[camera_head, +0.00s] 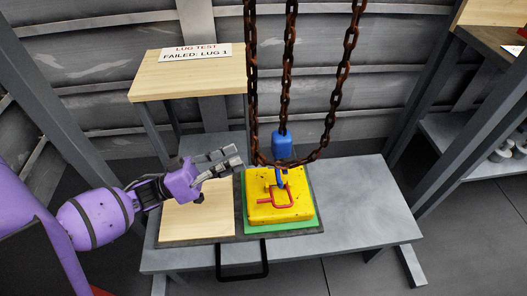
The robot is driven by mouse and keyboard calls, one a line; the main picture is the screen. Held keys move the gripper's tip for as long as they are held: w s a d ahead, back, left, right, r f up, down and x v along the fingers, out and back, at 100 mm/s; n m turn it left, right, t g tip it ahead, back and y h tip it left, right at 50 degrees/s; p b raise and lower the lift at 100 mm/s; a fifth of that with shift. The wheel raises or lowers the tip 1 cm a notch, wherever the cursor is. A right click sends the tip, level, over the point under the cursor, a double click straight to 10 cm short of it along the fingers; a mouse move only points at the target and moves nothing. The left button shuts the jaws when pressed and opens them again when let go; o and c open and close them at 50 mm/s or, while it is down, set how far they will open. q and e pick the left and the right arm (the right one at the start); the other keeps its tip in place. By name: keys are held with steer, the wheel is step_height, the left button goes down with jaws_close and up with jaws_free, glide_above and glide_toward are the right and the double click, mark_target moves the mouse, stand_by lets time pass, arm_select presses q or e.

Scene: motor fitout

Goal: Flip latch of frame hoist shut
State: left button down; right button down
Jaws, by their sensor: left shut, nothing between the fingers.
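The frame hoist has rusty chains (289,62) hanging from above and a blue block (282,143) on the middle chain. Below it, a small blue piece (280,178), perhaps the hook or its latch, meets a red handle (283,198) on a yellow block (266,210). The latch's position is too small to tell. My left gripper (236,159) is shut and empty, just left of the chain loop and above the yellow block's upper left corner. Whether it touches the chain is unclear. My right gripper is not in view.
The yellow block sits on a green pad (284,229) on a grey bench (371,205). A bare wooden board (200,223) lies left of it. The bench's right part is clear.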

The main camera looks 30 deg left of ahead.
arm_select(q)
steer(key=shift+r, duration=0.1)
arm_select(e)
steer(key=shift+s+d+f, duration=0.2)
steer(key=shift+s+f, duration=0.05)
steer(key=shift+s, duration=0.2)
arm_select(q)
step_height(320, 180, up, 3)
glide_above(269, 166)
steer(key=shift+s+d+f+b, duration=0.1)
steer(key=shift+s+f+b, duration=0.05)
steer(key=shift+f, duration=0.5)
steer(key=shift+s+d+f+b, duration=0.1)
steer(key=shift+s+f+b, duration=0.1)
steer(key=shift+f, duration=0.4)
steer(key=shift+s+d+f+b, duration=0.1)
steer(key=shift+s+f, duration=0.05)
steer(key=shift+f, duration=0.5)
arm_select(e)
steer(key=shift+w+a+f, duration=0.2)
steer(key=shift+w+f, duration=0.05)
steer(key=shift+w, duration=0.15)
arm_select(q)
steer(key=shift+s+d+f+m, duration=0.1)
steer(key=shift+s+f+m, duration=0.1)
steer(key=shift+m, duration=0.4)
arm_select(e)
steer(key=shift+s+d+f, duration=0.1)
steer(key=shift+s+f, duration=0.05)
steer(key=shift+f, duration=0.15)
